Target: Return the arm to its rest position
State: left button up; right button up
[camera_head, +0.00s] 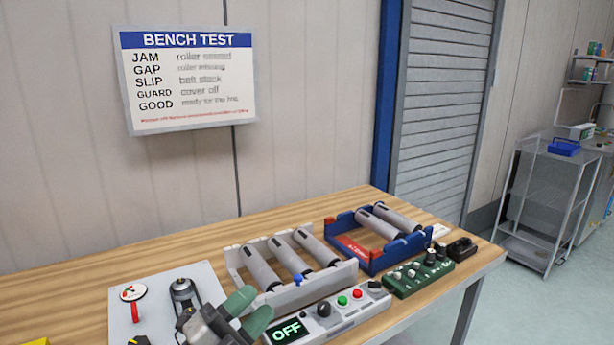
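My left gripper (251,305) is at the bottom of the head view, left of the middle, with green-tipped fingers. The two fingers stand apart with a narrow gap, and I see nothing held between them. They are close in front of the grey roller frame (288,298) and left of the control box with the OFF display (335,316). In the picture they cover part of the bench there. I cannot tell whether they touch anything. My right gripper is not in view.
A wooden bench (80,290) carries a blue roller frame (375,260), a green control box (418,275) and a grey plate (205,275) with a dark-topped metal device (184,293). A BENCH TEST sign (187,80) hangs behind. A grey shelf cart (545,195) stands at right.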

pick_arm(q)
jog(key=s+a+f+n+t+y, duration=0.1)
jog(key=s+a+f+n+y, duration=0.3)
jog(key=a+f+n+y, duration=1.1)
jog(key=s+d+f+n+g+y, duration=0.1)
jog(key=s+f+n+g, duration=0.2)
jog(key=s+f+g, duration=0.5)
jog(key=s+d+f+n+g, duration=0.25)
jog(key=s+n+g, duration=0.2)
jog(key=s, duration=0.75)
notch_tip(320, 180, down, 25)
jog(key=m+g, duration=0.1)
jog(key=g, duration=0.1)
jog(key=s+a+f, duration=0.1)
jog(key=s+f, duration=0.7)
jog(key=f, duration=0.1)
jog(key=s+a+f, duration=0.2)
jog(key=s+f, duration=0.7)
jog(key=shift+s+a+g+y, duration=0.2)
jog(key=shift+a+g+y, duration=0.1)
jog(key=shift+g, duration=0.15)
